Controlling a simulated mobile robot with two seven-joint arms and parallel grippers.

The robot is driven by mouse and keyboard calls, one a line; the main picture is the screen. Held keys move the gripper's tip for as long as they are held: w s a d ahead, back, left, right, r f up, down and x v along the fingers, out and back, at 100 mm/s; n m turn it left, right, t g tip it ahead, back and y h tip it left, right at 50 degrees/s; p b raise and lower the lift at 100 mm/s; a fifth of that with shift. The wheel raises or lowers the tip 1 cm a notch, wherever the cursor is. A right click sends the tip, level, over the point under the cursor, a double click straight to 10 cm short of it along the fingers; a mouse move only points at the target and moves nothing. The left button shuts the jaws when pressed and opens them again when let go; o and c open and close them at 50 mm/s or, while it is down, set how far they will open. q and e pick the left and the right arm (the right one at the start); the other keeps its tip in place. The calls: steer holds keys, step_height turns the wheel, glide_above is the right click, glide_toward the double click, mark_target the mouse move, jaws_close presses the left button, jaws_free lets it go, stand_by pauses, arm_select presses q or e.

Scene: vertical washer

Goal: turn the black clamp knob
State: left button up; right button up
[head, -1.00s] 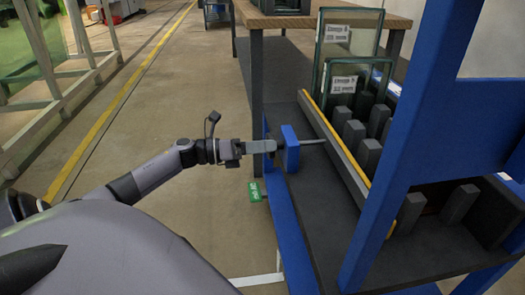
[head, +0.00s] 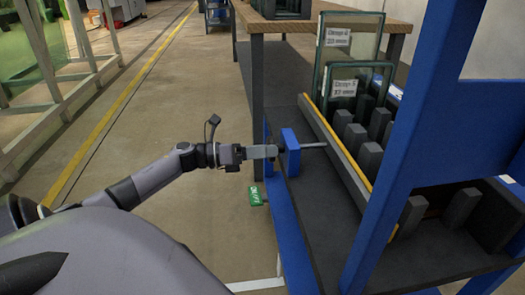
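The black clamp knob (head: 281,148) is a small dark piece on the left side of a blue clamp block (head: 291,153). A thin grey rod (head: 314,146) comes out of the block's right side toward the rack. My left gripper (head: 276,151) reaches in from the left, level with the knob, and its grey fingertips are at the knob and partly cover it. The fingers show side-on, so I cannot tell whether they are closed on it. My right gripper is not in view.
A grey rack (head: 345,205) with dark upright blocks holds labelled glass panes (head: 352,40). A blue post (head: 405,140) stands at right. A wooden-topped table (head: 300,25) is behind.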

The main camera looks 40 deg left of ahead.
arm_select(q)
steer(key=shift+s, duration=0.1)
steer(key=shift+s+a, duration=0.2)
steer(key=shift+a, duration=0.05)
steer(key=p+v, duration=0.2)
steer(key=v, duration=0.4)
steer(key=shift+s, duration=0.15)
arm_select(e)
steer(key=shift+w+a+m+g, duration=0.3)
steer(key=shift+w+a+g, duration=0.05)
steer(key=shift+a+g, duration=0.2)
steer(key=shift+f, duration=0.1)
